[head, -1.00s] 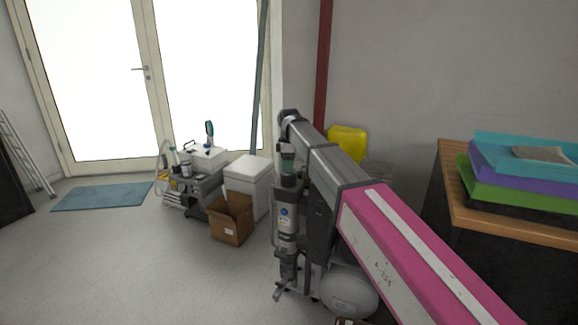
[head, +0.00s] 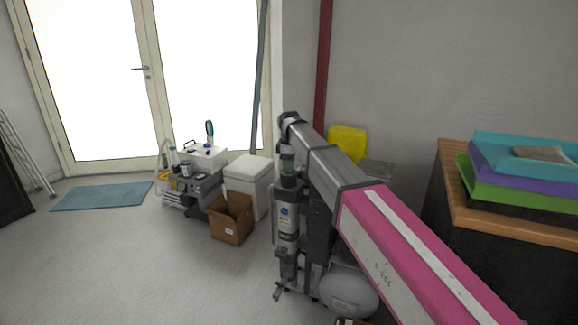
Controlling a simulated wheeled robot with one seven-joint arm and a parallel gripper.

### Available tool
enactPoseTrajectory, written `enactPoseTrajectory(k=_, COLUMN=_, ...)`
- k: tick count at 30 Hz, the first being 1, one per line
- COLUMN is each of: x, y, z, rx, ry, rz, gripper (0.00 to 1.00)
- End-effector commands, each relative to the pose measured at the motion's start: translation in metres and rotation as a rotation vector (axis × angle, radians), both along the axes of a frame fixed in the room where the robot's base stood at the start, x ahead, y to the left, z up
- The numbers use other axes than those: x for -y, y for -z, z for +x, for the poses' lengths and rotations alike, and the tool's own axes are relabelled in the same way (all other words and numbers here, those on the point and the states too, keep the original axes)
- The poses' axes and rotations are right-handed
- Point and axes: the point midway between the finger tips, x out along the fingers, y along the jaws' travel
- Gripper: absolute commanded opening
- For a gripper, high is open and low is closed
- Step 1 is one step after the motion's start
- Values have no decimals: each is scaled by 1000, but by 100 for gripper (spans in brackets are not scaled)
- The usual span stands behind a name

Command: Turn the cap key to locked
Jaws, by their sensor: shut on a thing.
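My gripper (head: 281,291) shows small at the lower end of my arm, pointing down, just left of a rounded grey-white compressor tank (head: 348,291). It is shut on a small part that I take to be the cap key. The key is too small and too covered by the gripper and arm to make out. I cannot tell which way it is turned, and no locked mark shows. My arm hides much of the compressor.
An open cardboard box (head: 231,219) and a white bin (head: 249,181) stand left of my arm. Farther left is a grey cart (head: 197,187) with equipment. A wooden-topped cabinet (head: 452,196) with coloured trays (head: 525,172) stands at the right. The floor at front left is clear.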

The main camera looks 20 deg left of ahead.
Motion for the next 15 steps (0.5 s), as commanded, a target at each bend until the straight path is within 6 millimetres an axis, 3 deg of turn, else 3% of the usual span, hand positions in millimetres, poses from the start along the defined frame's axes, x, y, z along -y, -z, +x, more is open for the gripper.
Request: enactPoseTrajectory(k=15, x=0, y=0, z=0, rx=-1, ry=409, rz=-1, gripper=10)
